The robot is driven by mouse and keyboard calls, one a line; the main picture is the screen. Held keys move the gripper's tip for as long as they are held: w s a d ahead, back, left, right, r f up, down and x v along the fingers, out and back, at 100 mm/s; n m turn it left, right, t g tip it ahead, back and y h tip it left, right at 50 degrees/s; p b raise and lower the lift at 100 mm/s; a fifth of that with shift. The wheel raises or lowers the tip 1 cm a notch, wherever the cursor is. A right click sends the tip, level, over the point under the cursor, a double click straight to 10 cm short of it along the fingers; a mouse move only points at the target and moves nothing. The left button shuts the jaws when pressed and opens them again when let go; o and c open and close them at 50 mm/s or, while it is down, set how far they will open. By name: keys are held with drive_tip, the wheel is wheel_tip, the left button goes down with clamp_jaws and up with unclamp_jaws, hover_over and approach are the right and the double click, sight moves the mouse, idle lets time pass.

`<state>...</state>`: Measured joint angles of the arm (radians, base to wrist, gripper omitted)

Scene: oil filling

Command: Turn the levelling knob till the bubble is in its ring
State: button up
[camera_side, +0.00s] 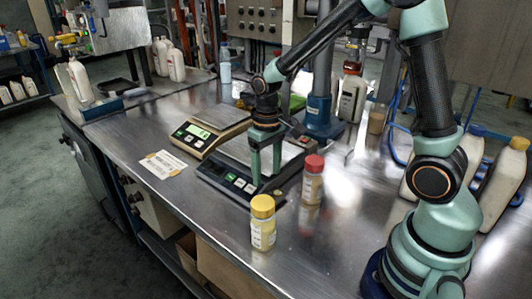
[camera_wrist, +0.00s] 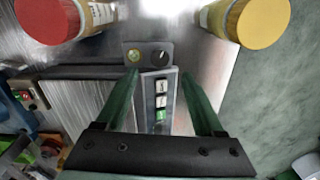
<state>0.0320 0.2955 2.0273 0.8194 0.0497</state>
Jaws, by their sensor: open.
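The nearer bench scale (camera_side: 228,178) has a dark front panel with buttons, which also shows in the wrist view (camera_wrist: 161,100). At the panel's end, a grey plate carries a small yellowish round level (camera_wrist: 134,56) and a dark round levelling knob (camera_wrist: 158,57) beside it. The bubble's place against its ring is too small to tell. My gripper (camera_wrist: 158,75) is open and points down, its two green fingers apart and empty. In the wrist view the knob lies just beyond the fingertips, roughly between them. In the side view my gripper (camera_side: 266,176) is over the scale's right front corner.
A red-capped jar (camera_side: 313,180) and a yellow-capped jar (camera_side: 263,225) stand close to the scale's knob end. A second scale (camera_side: 205,130) stands behind, with a paper card (camera_side: 163,164) to its left. The front left bench top is clear.

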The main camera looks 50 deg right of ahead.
wheel_tip(320, 180, down, 8)
drive_tip(key=shift+r, duration=0.15)
idle(0.3)
clamp_jaws()
